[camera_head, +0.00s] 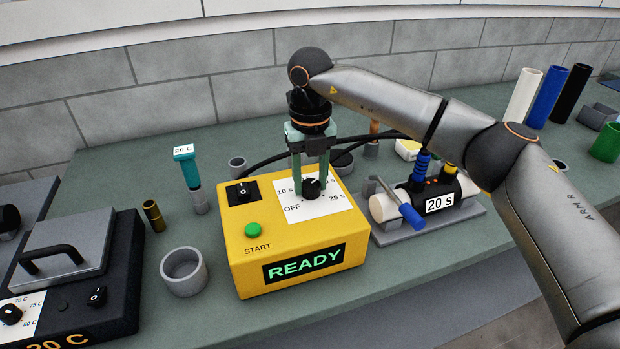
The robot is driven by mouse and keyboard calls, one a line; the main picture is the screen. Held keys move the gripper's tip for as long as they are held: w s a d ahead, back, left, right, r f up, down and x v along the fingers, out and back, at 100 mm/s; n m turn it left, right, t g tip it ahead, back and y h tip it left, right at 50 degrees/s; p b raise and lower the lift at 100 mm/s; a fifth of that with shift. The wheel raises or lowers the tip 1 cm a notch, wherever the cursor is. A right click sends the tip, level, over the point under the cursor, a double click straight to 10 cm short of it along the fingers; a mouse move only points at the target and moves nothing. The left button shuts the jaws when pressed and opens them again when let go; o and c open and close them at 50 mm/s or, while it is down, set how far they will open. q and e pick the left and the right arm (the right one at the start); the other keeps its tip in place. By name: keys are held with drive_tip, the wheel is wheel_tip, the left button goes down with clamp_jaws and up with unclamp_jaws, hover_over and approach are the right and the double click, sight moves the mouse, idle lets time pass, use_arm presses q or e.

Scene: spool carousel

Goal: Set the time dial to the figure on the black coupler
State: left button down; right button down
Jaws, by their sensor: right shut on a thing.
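A yellow box (246,273) with a READY display stands in the middle of the bench. On its top is a white dial plate (325,207) marked OFF, 10 s and 25 s; other marks are hidden behind the gripper. The black time dial (312,187) sits on this plate. My right gripper (311,184) points down from above and is shut on the dial. Where the dial's pointer stands is too small to tell. The black coupler (466,187) lies to the right in a grey holder and carries a label reading 20 s. My left gripper is not in view.
A green START button (253,230) and a black switch knob (242,190) are on the box. A grey cup (184,272) and a teal-handled tool (190,172) stand left of it. A black heater (108,290) is at far left. My right arm spans the right side.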

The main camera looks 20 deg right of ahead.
sight(310, 183)
idle(0.4)
drive_tip(key=shift+c, duration=1.9)
unclamp_jaws()
wheel_tip(310, 183, up, 13)
drive_tip(key=shift+f+b, duration=0.2)
drive_tip(key=shift+b, duration=0.1)
